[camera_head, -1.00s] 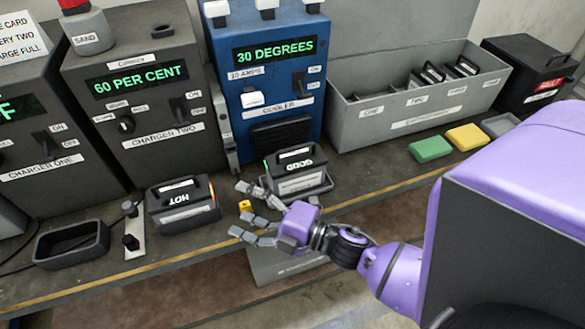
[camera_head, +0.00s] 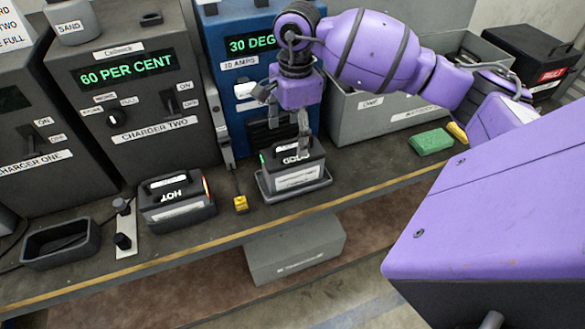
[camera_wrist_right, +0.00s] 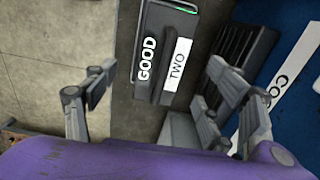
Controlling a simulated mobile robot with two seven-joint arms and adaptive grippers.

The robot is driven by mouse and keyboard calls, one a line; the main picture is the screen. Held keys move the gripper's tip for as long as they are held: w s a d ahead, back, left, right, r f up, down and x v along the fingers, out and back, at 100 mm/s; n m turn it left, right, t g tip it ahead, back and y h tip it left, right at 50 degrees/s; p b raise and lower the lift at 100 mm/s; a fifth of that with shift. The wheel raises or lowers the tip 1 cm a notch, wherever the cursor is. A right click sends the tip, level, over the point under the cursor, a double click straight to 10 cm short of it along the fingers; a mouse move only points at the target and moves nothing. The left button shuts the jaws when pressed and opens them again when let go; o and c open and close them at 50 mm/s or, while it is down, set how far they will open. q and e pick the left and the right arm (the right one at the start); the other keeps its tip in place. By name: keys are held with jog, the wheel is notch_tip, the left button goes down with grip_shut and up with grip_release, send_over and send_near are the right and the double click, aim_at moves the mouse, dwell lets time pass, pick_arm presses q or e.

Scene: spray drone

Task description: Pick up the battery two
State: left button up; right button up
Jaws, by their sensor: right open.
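Battery two (camera_head: 298,172) is a dark block with a top handle, marked GOOD, standing in a shallow grey tray (camera_head: 318,186) in front of the blue cooler. In the right wrist view battery two (camera_wrist_right: 168,50) shows its GOOD and TWO labels and a green light. My right gripper (camera_head: 287,122) is open just above battery two, its fingers pointing down toward the handle. In the right wrist view the open fingers (camera_wrist_right: 155,72) stand apart on either side, with the battery ahead between them. I see no grip on it. My left gripper is out of view.
A battery marked HOT (camera_head: 178,203) and an empty black tray (camera_head: 60,243) are at left. A small yellow object (camera_head: 240,203) lies beside the tray. The cooler (camera_head: 226,90) stands close behind. A grey bin (camera_head: 365,120) and green block (camera_head: 431,141) are at right.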

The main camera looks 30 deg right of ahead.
aim_at(292, 151)
jog(key=shift+w+d, duration=0.1)
jog(key=shift+d, duration=0.1)
notch_tip(292, 151, down, 8)
jog(key=shift+a+r+p, duration=0.1)
jog(key=shift+r+p, duration=0.05)
jog(key=shift+p, duration=0.45)
grip_shut()
jog(key=shift+w+r, duration=0.2)
